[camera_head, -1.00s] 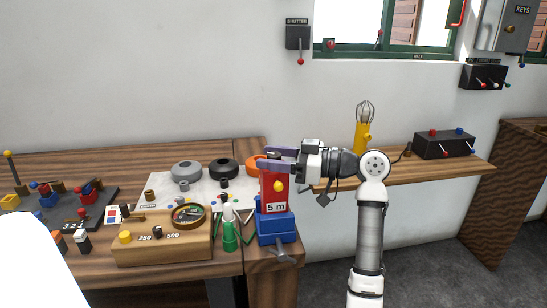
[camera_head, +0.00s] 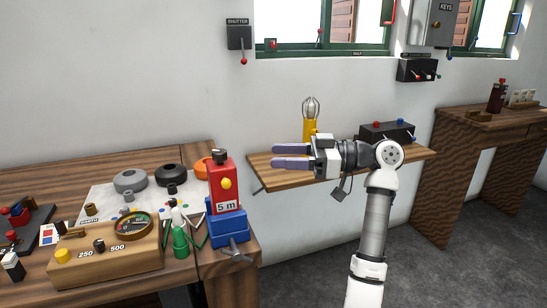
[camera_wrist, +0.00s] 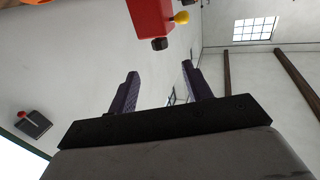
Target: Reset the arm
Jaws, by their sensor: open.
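My gripper (camera_head: 292,156) is open and empty in the head view, its two purple fingers pointing left above the wall shelf. The fingers also show in the wrist view (camera_wrist: 160,88), spread apart with nothing between them. A red block marked "5 m" with a yellow knob (camera_head: 222,186) stands upright on a blue vise (camera_head: 228,228) at the bench's right end, left of my gripper and apart from it. The red block also shows at the top of the wrist view (camera_wrist: 150,18).
The wooden bench (camera_head: 60,160) holds a meter box (camera_head: 105,255), green bottle (camera_head: 180,243) and several rings. A yellow whisk-like tool (camera_head: 310,122) and black switch box (camera_head: 386,133) are at the wall shelf (camera_head: 275,178). Another wooden table (camera_head: 490,122) stands right. Grey floor between is clear.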

